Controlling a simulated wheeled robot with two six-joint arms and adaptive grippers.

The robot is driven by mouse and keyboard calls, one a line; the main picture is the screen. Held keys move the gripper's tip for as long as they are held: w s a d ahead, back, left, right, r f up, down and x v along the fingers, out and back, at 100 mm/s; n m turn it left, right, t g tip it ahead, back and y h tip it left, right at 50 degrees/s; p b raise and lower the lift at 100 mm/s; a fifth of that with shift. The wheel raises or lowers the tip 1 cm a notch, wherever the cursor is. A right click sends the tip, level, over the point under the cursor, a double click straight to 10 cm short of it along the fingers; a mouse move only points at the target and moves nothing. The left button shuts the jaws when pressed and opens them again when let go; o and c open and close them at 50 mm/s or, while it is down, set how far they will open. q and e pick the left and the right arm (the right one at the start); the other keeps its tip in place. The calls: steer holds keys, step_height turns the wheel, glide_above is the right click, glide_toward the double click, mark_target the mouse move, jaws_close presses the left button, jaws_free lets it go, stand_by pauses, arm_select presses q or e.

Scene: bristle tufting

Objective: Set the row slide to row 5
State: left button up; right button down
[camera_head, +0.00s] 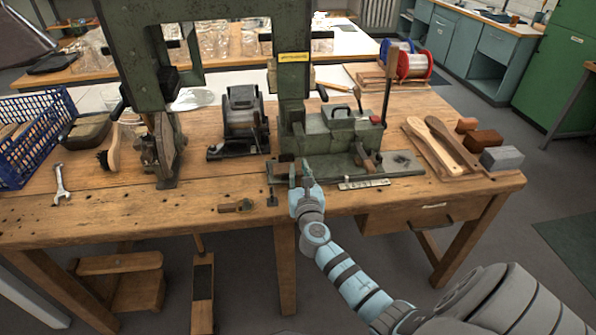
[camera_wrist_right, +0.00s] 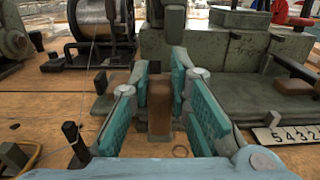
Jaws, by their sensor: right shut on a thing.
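My right gripper (camera_head: 302,172) is at the left end of the green machine's low slide base (camera_head: 330,168), at the table's front. In the right wrist view its teal fingers (camera_wrist_right: 162,92) are shut on an upright brown wooden knob (camera_wrist_right: 160,108). A white number plate (camera_head: 364,184) lies along the front of the base, to the right of the gripper. In the right wrist view the plate (camera_wrist_right: 290,132) reads 5, 4, 3, 2 from the left, with its right end cut off. I cannot tell which number the slide stands at. My left gripper is out of view.
A second brown handle (camera_head: 367,160) sticks out over the base on the right. A wire spool stand (camera_head: 240,120) is to the left. A small wooden-handled tool (camera_head: 236,206) and a wrench (camera_head: 62,186) lie on the wooden table. Wooden brush backs (camera_head: 440,150) lie at right.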

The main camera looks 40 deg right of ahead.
steer(key=c, duration=1.8)
jaws_free()
steer(key=shift+a, duration=0.1)
steer(key=shift+c, duration=0.2)
steer(key=o, duration=0.4)
steer(key=shift+w+a, duration=0.1)
steer(key=shift+a, duration=0.05)
steer(key=shift+c, duration=0.2)
steer(key=v, duration=1.2)
